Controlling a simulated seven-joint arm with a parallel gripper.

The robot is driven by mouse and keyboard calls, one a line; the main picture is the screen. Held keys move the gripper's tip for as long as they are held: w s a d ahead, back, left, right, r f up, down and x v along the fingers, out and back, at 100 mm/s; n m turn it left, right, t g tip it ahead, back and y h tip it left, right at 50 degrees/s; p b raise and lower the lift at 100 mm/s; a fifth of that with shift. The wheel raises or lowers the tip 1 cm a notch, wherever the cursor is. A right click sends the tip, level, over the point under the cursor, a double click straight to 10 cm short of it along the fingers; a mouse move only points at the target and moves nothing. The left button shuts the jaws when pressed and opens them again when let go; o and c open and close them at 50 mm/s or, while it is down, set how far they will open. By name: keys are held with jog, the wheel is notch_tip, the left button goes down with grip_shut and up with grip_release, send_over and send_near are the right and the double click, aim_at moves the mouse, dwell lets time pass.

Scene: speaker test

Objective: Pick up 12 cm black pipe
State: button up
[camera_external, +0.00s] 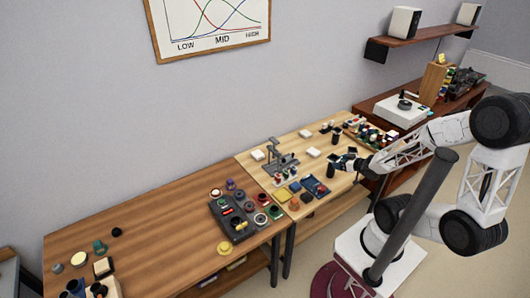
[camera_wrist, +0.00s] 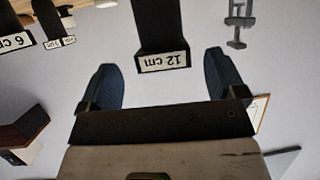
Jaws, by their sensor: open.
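The black pipe (camera_wrist: 160,22) with a white "12 cm" label shows upside down at the top centre of the wrist view. My gripper (camera_wrist: 160,62) is open, with its two blue fingers apart and the labelled end of the pipe between their tips in the picture. I see no finger touching the pipe, and its other end is cut off by the frame. In the external view my gripper (camera_external: 346,162) is over the right part of the far workbench. Small dark cylinders are near it there, and I cannot tell which is the 12 cm pipe.
A black piece labelled "6 cm" (camera_wrist: 14,42) and another labelled black piece (camera_wrist: 52,22) are at the left of the wrist view. A grey metal stand (camera_external: 275,155), blue trays (camera_external: 316,186) and white blocks (camera_external: 313,152) crowd the bench (camera_external: 247,160).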

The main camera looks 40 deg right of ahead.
aim_at(339, 160)
jog(key=shift+x, duration=2.6)
jog(key=shift+a+r, duration=0.15)
jog(key=shift+c, duration=0.4)
jog(key=c, duration=0.9)
